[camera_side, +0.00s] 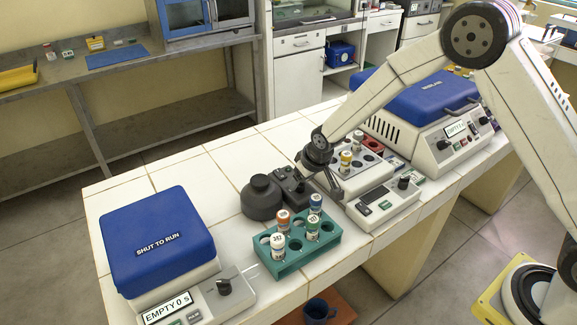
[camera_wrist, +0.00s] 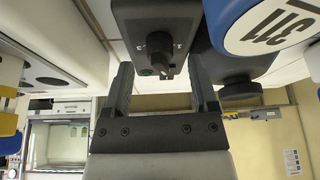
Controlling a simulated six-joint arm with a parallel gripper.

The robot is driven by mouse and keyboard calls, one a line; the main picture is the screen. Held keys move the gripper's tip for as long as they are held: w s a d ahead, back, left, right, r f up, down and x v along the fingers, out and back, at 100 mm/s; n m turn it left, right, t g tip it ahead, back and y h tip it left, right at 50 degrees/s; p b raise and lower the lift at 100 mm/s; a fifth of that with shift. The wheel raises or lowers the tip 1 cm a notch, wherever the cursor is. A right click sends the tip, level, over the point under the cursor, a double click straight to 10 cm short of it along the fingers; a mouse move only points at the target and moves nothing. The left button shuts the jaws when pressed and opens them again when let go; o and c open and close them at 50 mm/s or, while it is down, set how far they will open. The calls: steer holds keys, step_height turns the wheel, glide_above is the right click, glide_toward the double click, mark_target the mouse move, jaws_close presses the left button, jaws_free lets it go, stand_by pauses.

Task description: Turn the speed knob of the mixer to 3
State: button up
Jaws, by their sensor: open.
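The mixer is a dark grey unit with a round head (camera_side: 262,196) and a box-shaped control part (camera_side: 287,180) on the white tiled bench. In the wrist view its dark front (camera_wrist: 185,15) fills the upper middle, with the small dark speed knob (camera_wrist: 159,50) on it. Marks around the knob are too small to read, so its setting cannot be told. My gripper (camera_side: 312,180) is low at the right side of the mixer. In the wrist view my gripper (camera_wrist: 161,72) is open, with one finger on each side of the knob, and no contact is visible.
A teal rack (camera_side: 300,262) with several capped vials stands just in front of the mixer. A vial marked 311 (camera_wrist: 270,25) looms close at upper right in the wrist view. A grey device with a display (camera_side: 385,203) is at right; blue-lidded machines (camera_side: 160,240) (camera_side: 420,95) stand at both sides.

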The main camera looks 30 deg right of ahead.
steer(key=shift+v, duration=2.95)
steer(key=shift+d+n, duration=0.15)
steer(key=shift+n, duration=0.15)
steer(key=shift+w+d+n+g+y, duration=0.15)
steer(key=shift+n+y, duration=0.1)
steer(key=shift+n, duration=0.35)
steer(key=shift+d+n+g+y, duration=0.15)
steer(key=shift+n+y, duration=0.15)
steer(key=shift+n, duration=0.3)
steer(key=shift+w+d+n+g+y, duration=0.15)
steer(key=shift+n+y, duration=0.1)
steer(key=shift+n, duration=0.35)
steer(key=shift+f, duration=0.15)
steer(key=shift+x, duration=3.75)
